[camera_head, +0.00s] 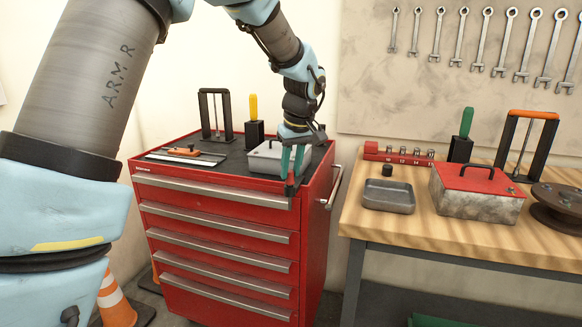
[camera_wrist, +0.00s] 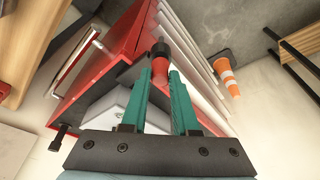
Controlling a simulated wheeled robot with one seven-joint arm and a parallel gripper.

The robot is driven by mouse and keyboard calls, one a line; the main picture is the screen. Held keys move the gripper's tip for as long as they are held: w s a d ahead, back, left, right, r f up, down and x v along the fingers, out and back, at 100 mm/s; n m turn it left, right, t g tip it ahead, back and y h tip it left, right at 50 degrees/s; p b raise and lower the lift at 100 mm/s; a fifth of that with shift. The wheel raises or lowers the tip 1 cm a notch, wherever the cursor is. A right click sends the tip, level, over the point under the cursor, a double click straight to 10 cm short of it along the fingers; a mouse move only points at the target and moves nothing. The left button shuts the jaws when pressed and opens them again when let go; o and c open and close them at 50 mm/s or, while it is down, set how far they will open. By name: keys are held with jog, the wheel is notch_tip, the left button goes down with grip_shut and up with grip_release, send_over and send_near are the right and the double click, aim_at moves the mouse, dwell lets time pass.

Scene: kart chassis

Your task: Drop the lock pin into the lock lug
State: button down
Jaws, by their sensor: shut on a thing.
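My gripper (camera_head: 291,176) points down at the front right corner of the red tool cabinet's top. Its green fingers are shut on a small red piece with a dark end, which looks like the lock pin (camera_head: 290,187). In the wrist view the lock pin (camera_wrist: 160,66) sticks out beyond the fingertips of my gripper (camera_wrist: 163,84), with its dark end away from me. Its lower end shows against the cabinet's front edge in the head view. I cannot make out the lock lug in either view.
A grey lidded box (camera_head: 266,158) stands on the red cabinet (camera_head: 215,188) right behind my fingers. A black frame (camera_head: 205,115) and a yellow-handled tool (camera_head: 254,108) stand farther back. A wooden bench (camera_head: 400,228) with a tray and a red-lidded box is at right.

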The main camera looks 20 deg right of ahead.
jog(key=shift+f, duration=0.3)
jog(key=c, duration=0.6)
grip_release()
jog(key=b+v, duration=0.1)
jog(key=v, duration=1)
jog(key=shift+b, duration=0.3)
